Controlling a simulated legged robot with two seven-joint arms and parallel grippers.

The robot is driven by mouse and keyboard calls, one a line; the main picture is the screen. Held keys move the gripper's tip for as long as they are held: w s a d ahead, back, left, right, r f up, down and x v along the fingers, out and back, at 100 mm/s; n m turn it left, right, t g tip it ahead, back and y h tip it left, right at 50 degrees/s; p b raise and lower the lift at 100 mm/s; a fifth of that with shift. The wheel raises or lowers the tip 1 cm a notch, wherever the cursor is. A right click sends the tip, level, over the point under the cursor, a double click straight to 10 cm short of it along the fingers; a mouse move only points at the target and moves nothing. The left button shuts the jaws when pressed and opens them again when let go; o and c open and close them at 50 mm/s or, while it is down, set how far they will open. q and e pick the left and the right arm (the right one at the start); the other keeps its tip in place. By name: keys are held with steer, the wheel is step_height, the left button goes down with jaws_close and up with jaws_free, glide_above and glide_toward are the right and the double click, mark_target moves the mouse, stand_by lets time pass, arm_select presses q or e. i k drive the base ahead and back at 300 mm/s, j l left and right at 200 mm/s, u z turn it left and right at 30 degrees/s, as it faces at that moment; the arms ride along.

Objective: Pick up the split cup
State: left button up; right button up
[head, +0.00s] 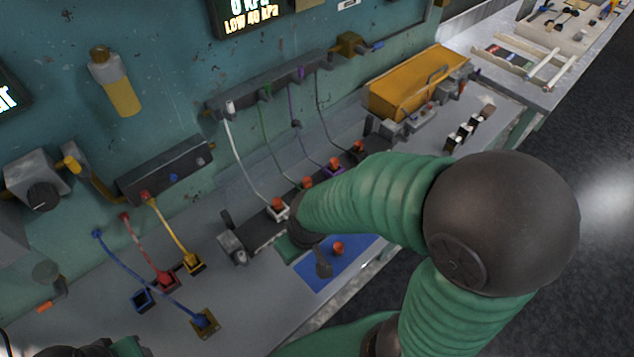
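I cannot tell for certain which item is the split cup. A small orange-red piece (338,248) sits on the blue mat (345,265) at the bench's front edge. Other orange-red pieces (278,204) sit in small holders along a row behind it, each below a hanging tube. My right arm, green and ribbed, reaches over the bench from the right. A dark part at its end (323,264) shows over the mat, beside the orange-red piece and apart from it. The arm hides most of this gripper, so its opening does not show. Only a bit of my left arm shows at the lower left.
Blue, red and yellow tubes end in small square holders (194,263) at the left of the bench. A dark manifold (270,82) hangs on the wall. An orange-yellow box (415,82) stands at the back right. Bare bench lies at the lower left.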

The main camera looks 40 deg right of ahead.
mark_target(359, 144)
steer(key=l+z, duration=0.1)
steer(key=z, duration=0.35)
steer(key=l+z, duration=0.15)
steer(key=z, duration=0.3)
steer(key=k+l+z, duration=0.1)
steer(key=z, duration=0.35)
